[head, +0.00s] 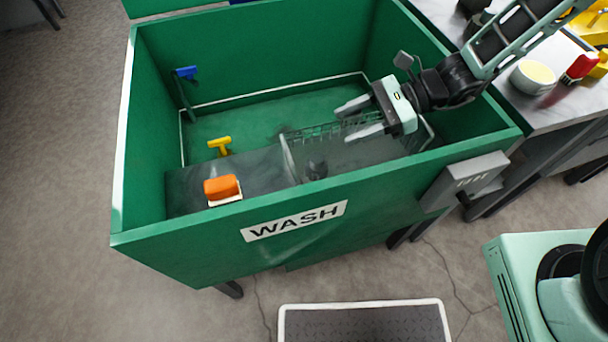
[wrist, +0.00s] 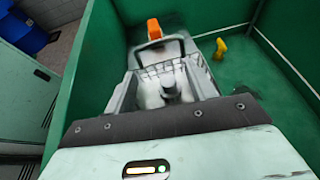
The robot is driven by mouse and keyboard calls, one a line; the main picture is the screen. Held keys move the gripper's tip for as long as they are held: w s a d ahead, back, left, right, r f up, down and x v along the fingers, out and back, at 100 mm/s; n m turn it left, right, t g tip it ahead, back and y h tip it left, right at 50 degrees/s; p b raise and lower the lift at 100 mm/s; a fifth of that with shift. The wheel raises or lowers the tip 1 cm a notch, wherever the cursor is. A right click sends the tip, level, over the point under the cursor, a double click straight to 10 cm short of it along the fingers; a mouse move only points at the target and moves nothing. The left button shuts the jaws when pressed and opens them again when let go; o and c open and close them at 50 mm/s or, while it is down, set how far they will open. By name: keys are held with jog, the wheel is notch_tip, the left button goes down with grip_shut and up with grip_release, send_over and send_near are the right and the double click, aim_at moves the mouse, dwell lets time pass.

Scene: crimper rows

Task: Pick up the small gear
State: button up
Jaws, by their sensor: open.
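A small dark grey part, which looks like the small gear (head: 317,170), sits in a wire basket (head: 290,160) inside the green wash tub. In the wrist view a grey stubby part, apparently the same gear (wrist: 171,88), shows inside the basket (wrist: 206,82). Its teeth are too blurred to make out. My gripper (head: 345,125) is open and empty, over the basket, with its fingers pointing left. In the head view the gear is below and left of the fingertips, apart from them.
The green tub (head: 190,245) has high walls around the basket. A grey ledge holds an orange brush (head: 222,187); a yellow tool (head: 220,145) and a blue-handled brush (head: 186,73) are at left. A table (head: 520,105) with a bowl (head: 533,77) stands right.

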send_near(318, 158)
jog(key=x, duration=0.2)
jog(key=shift+a+f+b, duration=0.25)
jog(key=shift+f+b, duration=0.1)
jog(key=shift+f, duration=0.05)
jog(key=shift+x, duration=3.8)
grip_shut()
